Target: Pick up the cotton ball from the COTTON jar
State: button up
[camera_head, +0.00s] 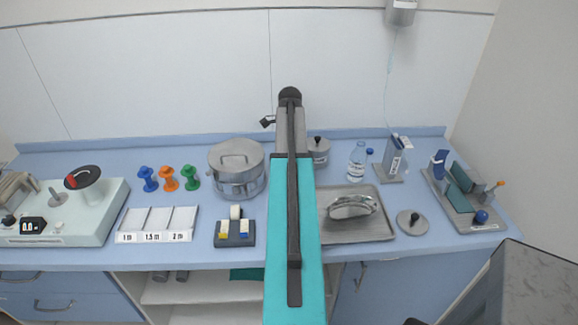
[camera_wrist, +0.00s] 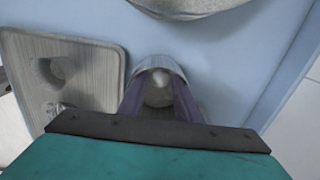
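In the wrist view the COTTON jar (camera_wrist: 146,69) is a grey metal cylinder with its top open towards me. A pale round cotton ball (camera_wrist: 157,92) shows inside it. The two purple fingers of my gripper (camera_wrist: 160,84) reach down at the jar mouth, one on each side of the ball. They look spread apart, and whether they touch the ball is unclear. In the head view my arm hides the gripper and the open jar. A loose round lid with a black knob (camera_head: 411,222) lies on the counter at the right.
A lidded jar (camera_head: 319,157) stands just right of my arm, and a steel pot (camera_head: 237,165) stands left of it. A steel tray (camera_head: 372,233) with a shiny dish (camera_head: 350,207) is in front at the right. A water bottle (camera_head: 357,160) stands further right.

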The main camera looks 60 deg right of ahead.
jog(key=shift+c, duration=0.3)
grip_shut()
dwell(0.3)
jog(key=shift+r, duration=0.1)
notch_tip(320, 180, up, 10)
jog(key=b, duration=0.2)
jog(key=shift+b, duration=0.3)
dwell(0.4)
dwell(0.5)
